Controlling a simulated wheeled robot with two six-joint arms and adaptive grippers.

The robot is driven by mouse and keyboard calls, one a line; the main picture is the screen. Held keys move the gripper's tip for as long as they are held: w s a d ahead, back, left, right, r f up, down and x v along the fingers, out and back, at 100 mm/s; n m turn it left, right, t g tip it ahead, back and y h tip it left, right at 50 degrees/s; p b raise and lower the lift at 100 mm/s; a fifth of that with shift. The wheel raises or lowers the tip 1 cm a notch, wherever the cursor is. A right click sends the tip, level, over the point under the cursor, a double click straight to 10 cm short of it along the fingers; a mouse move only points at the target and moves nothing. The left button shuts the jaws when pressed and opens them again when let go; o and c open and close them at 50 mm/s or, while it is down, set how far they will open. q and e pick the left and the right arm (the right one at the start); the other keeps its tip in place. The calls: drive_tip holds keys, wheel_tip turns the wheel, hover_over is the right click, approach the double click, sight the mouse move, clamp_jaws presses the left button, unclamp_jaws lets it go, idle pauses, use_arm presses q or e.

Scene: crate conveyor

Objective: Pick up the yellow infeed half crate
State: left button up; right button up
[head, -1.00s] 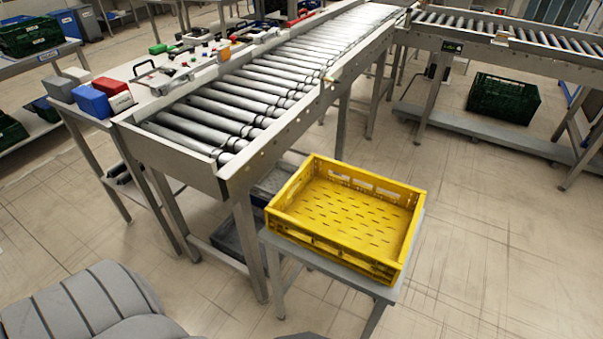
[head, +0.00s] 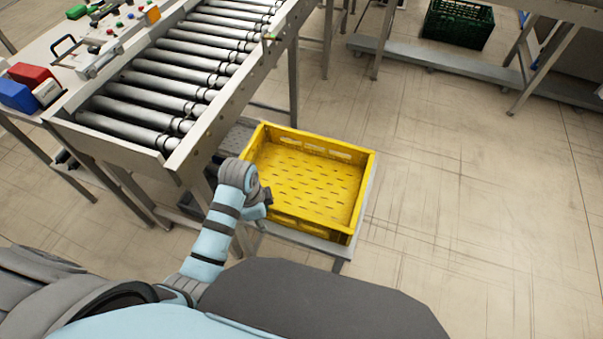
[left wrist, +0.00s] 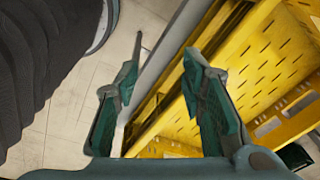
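The yellow half crate (head: 308,184) is empty and sits upright on a small grey stand (head: 308,243), beside the roller conveyor's near end. My left gripper (head: 264,198) is at the crate's left side, close to its near-left corner; the arm hides part of that wall. In the left wrist view my left gripper (left wrist: 165,70) has its two green fingers spread apart. The grey stand edge (left wrist: 172,52) and the yellow crate (left wrist: 275,50) show between and beyond the fingers. Whether a finger touches the crate is unclear. My right gripper is not in view.
The roller conveyor (head: 185,75) stands left of the crate, its leg close to my left arm. A side table (head: 60,60) holds red and blue boxes. A green crate (head: 458,24) lies on a low shelf behind. The floor to the right is clear.

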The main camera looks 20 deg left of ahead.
sight(286, 217)
use_arm(q)
drive_tip(key=w+d+r+m, duration=0.1)
drive_tip(key=w, duration=0.1)
drive_tip(key=w+d+r+m, duration=0.1)
drive_tip(key=w+r+m, duration=0.1)
drive_tip(key=w+r+m+g, duration=0.1)
drive_tip(key=r+m, duration=0.1)
drive_tip(key=shift+w+d+h, duration=0.3)
drive_tip(key=shift+w+d, duration=0.1)
drive_tip(key=shift+m, duration=0.7)
drive_tip(key=f+b, duration=0.1)
drive_tip(key=f, duration=0.3)
drive_tip(key=d+f+b, duration=0.1)
drive_tip(key=f, duration=0.4)
drive_tip(key=d+f+b, duration=0.1)
drive_tip(key=f, duration=0.3)
drive_tip(key=shift+s+f+b, duration=0.25)
drive_tip(key=shift+f+b, duration=0.1)
drive_tip(key=shift+b, duration=0.05)
drive_tip(key=shift+r, duration=0.1)
clamp_jaws()
drive_tip(key=shift+w, duration=0.1)
